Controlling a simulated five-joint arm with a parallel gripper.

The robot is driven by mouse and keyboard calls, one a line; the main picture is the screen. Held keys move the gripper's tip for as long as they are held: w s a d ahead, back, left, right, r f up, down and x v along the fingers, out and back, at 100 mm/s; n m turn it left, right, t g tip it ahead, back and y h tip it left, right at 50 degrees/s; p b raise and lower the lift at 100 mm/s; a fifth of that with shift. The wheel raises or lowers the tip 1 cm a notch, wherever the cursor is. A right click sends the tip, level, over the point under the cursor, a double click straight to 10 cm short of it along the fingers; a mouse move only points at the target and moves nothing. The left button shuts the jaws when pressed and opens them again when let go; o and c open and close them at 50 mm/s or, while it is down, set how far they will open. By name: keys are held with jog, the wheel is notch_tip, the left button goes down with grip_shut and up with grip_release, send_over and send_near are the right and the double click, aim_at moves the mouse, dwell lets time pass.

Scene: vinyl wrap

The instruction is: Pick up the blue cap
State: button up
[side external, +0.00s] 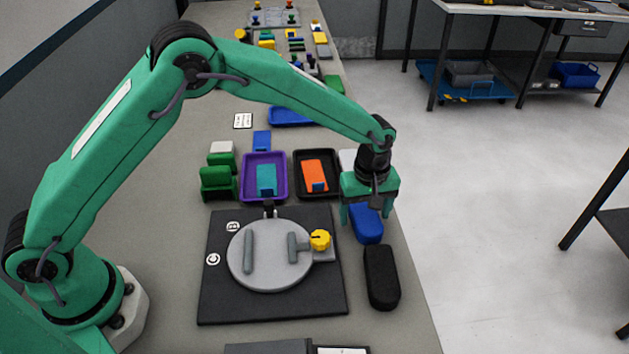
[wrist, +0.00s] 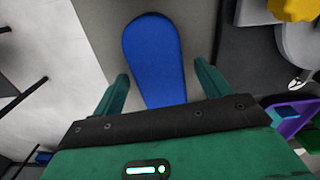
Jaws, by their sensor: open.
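The blue cap (side external: 367,228) is a rounded, elongated block lying near the table's right edge. It also shows in the wrist view (wrist: 153,55), stretching away between the two fingers. My gripper (side external: 369,211) points down over the cap's far end and hides part of it in the side view. In the wrist view my gripper (wrist: 162,73) is open, with one green finger on each side of the cap and a gap to both. I cannot tell how far down beside the cap the fingertips reach.
A black rounded block (side external: 381,278) lies just nearer than the cap. Left of it is a black board (side external: 220,300) with a grey disc (side external: 270,270) and yellow knob (side external: 320,240). A purple tray (side external: 248,190) and black tray (side external: 300,157) stand behind. The table edge is close on the right.

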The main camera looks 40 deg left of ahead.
aim_at(366, 215)
dwell(0.3)
jog(key=c, duration=1.1)
jog(key=shift+r, duration=0.75)
jog(key=r, duration=0.3)
jog(key=shift+s+d+r, duration=0.1)
jog(key=shift+s+d, duration=0.15)
jog(key=shift+s, duration=0.05)
jog(key=s+d+r, duration=0.6)
jog(key=s, duration=0.3)
jog(key=shift+r, duration=0.2)
